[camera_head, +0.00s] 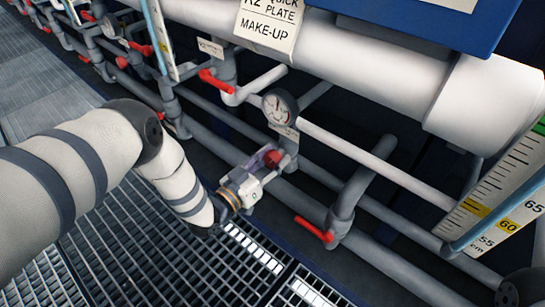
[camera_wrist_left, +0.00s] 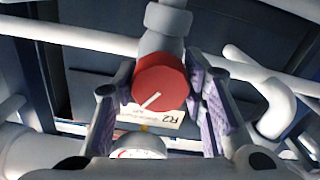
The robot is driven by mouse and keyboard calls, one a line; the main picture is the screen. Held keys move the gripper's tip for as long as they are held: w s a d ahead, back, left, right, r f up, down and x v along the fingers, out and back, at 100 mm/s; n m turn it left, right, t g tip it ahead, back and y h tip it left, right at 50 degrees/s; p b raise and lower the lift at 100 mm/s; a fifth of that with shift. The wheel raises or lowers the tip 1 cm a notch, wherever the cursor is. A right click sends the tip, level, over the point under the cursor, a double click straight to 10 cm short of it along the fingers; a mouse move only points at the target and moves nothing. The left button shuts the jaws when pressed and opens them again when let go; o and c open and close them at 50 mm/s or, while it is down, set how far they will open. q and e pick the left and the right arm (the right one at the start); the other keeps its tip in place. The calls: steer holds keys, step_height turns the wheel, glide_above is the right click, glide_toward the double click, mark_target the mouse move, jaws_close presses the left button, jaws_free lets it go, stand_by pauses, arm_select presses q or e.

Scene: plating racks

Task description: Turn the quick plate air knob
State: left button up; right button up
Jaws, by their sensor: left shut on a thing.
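The round red knob (camera_head: 272,158) sits on a grey pipe fitting below the pressure gauge in the head view. In the left wrist view the knob (camera_wrist_left: 160,82) faces the camera, with a pale pointer line slanting to the lower left. My left gripper (camera_head: 262,164) reaches it from the lower left. Its purple-padded fingers, also in the left wrist view (camera_wrist_left: 165,98), lie on either side of the knob and are shut on it. The hidden part is where the pads touch it. My right gripper is not in view.
A round gauge (camera_head: 280,107) is just above the knob. Red lever valves (camera_head: 314,229) and (camera_head: 215,81) stick out nearby. A thick white pipe (camera_head: 350,60) and the make-up sign (camera_head: 268,24) are above. Floor grating (camera_head: 130,235) lies below.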

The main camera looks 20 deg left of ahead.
arm_select(q)
steer(key=shift+m, duration=0.7)
steer(key=o, duration=1.2)
steer(key=shift+c, duration=0.2)
steer(key=v, duration=1.2)
